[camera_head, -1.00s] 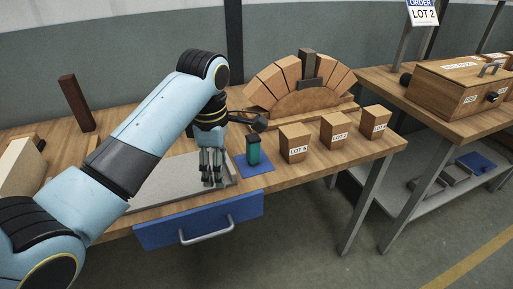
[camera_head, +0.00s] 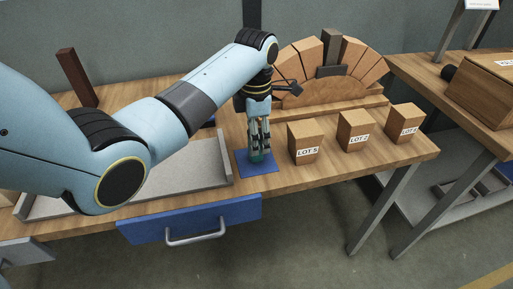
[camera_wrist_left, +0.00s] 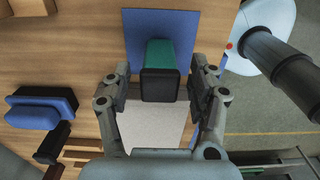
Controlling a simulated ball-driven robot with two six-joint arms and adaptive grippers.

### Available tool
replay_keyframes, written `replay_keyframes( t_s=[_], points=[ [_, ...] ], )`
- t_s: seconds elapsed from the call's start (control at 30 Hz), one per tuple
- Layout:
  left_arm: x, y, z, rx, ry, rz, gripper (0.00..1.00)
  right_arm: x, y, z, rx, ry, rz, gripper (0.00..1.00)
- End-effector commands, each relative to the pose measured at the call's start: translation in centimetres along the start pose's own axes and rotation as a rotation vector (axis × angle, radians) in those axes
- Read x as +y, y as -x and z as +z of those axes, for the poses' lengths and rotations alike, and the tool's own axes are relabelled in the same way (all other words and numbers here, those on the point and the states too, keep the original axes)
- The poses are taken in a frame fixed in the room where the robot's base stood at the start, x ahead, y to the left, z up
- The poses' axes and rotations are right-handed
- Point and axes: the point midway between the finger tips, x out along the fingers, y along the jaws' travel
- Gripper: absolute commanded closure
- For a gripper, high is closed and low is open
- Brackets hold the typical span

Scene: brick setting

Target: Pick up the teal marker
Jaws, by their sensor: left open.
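The teal marker (camera_wrist_left: 160,58) stands upright on a blue mat (camera_wrist_left: 190,25), its black cap towards the camera in the left wrist view. My left gripper (camera_wrist_left: 160,92) is open, with one finger on each side of the marker and gaps visible. In the head view, the left gripper (camera_head: 258,147) points down over the blue mat (camera_head: 262,169) and hides most of the marker; a bit of teal (camera_head: 258,157) shows between the fingers. My right gripper is not in view.
Wooden blocks labelled LOT (camera_head: 304,142) stand to the right of the mat. A brick arch (camera_head: 330,88) is behind. A grey tray (camera_head: 190,170) lies to the left, and an open blue drawer (camera_head: 190,219) sticks out below the table front.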

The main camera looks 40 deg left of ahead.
Motion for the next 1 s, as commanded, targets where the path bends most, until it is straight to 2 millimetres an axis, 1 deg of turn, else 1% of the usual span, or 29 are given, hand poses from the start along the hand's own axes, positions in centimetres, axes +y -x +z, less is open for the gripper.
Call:
replay_keyframes(
  t_s=[0.03,0.1,0.2,0.33,0.5,0.57,0.7,0.97,1.0],
  points=[
    [0.0,-0.9,0.0,0.003,0.000,-0.003,0.40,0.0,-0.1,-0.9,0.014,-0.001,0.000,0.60],
    [0.1,-2.1,0.0,0.002,0.000,-0.003,0.40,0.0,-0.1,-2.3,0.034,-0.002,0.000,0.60],
    [0.1,-3.5,0.1,0.001,-0.001,-0.002,0.40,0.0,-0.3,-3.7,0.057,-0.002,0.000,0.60],
    [0.1,-4.1,0.1,0.000,-0.002,-0.001,0.40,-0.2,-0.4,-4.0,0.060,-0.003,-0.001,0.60],
    [0.1,-4.1,0.1,0.000,-0.002,0.000,0.40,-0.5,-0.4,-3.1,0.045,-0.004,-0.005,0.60],
    [0.1,-4.1,0.1,0.000,-0.002,0.000,0.47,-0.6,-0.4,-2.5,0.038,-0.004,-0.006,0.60],
    [0.1,-4.1,0.0,0.000,-0.002,0.000,0.65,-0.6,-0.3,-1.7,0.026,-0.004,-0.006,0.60],
    [0.1,-4.1,0.0,0.000,-0.001,0.000,0.99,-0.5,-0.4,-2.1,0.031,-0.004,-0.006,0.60],
    [0.1,-4.0,0.1,0.000,-0.001,0.000,0.99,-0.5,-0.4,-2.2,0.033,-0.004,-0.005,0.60]
  ],
)
